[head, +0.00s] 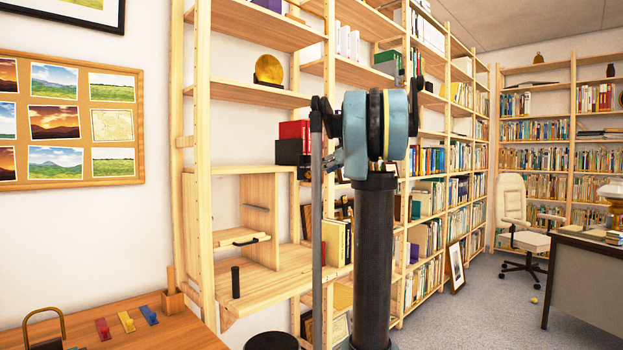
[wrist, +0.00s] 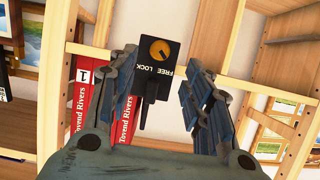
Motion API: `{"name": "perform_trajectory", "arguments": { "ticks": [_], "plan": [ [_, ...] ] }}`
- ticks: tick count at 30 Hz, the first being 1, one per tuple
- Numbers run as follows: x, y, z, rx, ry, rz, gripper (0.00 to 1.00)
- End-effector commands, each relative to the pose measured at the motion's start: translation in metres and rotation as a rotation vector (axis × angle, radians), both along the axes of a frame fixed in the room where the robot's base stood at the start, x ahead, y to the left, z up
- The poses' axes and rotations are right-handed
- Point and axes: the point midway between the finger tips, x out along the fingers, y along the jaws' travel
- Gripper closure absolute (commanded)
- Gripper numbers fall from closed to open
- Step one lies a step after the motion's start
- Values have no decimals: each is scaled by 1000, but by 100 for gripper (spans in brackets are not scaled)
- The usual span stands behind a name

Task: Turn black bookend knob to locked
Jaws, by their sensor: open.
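The black bookend (wrist: 152,88) shows in the wrist view with a round orange-yellow knob (wrist: 158,49) on its face. The words FREE and LOCK are printed beside the knob and appear upside down. A dark mark crosses the knob, but I cannot tell which word it points to. In the head view the bookend is a dark block (head: 288,152) on the shelf beside red books. My gripper (wrist: 160,63) is open, its fingers to the left and right of the bookend in the wrist view. The knob lies between the finger lines, and no contact shows.
Red books (wrist: 122,112) titled "Tovend Rivers" stand close by the bookend. Wooden shelf boards and uprights (wrist: 92,52) surround the spot. In the head view a desk (head: 150,335) with coloured clips is at lower left, and open carpet (head: 490,310) lies to the right.

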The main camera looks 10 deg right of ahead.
Motion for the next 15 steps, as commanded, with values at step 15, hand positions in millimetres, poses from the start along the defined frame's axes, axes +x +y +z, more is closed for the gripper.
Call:
{"name": "perform_trajectory", "arguments": {
  "ticks": [15],
  "plan": [
    [57,42,-30,0,0,1,54]
  ]
}}
